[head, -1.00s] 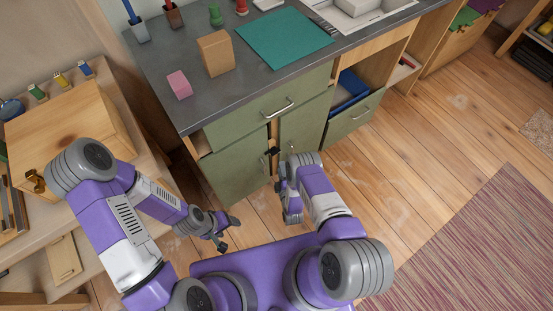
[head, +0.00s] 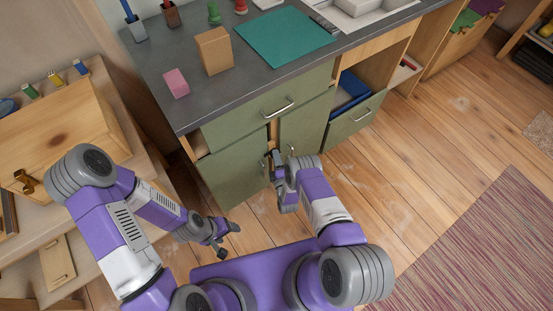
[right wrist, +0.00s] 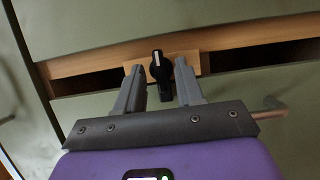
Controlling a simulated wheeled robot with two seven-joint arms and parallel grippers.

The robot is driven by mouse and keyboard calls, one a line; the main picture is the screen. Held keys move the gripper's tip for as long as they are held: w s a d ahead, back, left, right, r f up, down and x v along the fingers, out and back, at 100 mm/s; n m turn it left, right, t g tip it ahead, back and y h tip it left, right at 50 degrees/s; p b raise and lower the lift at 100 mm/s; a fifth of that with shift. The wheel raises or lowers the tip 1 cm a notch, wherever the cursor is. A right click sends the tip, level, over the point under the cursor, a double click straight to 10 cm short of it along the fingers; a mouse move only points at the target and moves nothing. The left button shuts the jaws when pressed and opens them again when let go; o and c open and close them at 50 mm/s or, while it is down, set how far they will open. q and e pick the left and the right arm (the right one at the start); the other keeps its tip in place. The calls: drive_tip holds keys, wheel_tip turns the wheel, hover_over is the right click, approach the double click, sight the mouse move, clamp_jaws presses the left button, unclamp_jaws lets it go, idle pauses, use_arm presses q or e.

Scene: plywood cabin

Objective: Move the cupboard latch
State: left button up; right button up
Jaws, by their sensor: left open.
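The cupboard latch (right wrist: 160,68) is a black knob with a pale line, on a small wooden plate (right wrist: 188,64) across the gap between green door panels in the right wrist view. It points roughly upright. My right gripper (right wrist: 160,88) is open, with one grey finger on each side of the latch and visible space between. In the head view my right gripper (head: 273,160) is at the green cupboard doors (head: 235,168) and hides most of the latch. My left gripper (head: 230,240) is open and empty, low above the floor, away from the cupboard.
A metal door handle (right wrist: 270,104) is close to the right finger. Above the doors is a drawer with a handle (head: 277,108). The grey countertop (head: 200,103) holds a pink block (head: 176,83) and a wooden block (head: 214,51). A wooden box (head: 50,125) stands at left.

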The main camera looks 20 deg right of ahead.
drive_tip(key=shift+c, duration=0.3)
clamp_jaws()
drive_tip(key=shift+r, duration=0.1)
drive_tip(key=m+g+y, duration=0.1)
drive_tip(key=m+y, duration=0.1)
drive_tip(key=m, duration=0.2)
drive_tip(key=m+g+y, duration=0.1)
drive_tip(key=m+g, duration=0.1)
drive_tip(key=m, duration=0.2)
drive_tip(key=d+m+g+y, duration=0.1)
drive_tip(key=m+g+y, duration=0.1)
drive_tip(key=m, duration=0.3)
drive_tip(key=shift+w+r+y, duration=0.1)
drive_tip(key=shift+r+y, duration=0.2)
drive_tip(key=shift+m, duration=0.3)
idle(0.5)
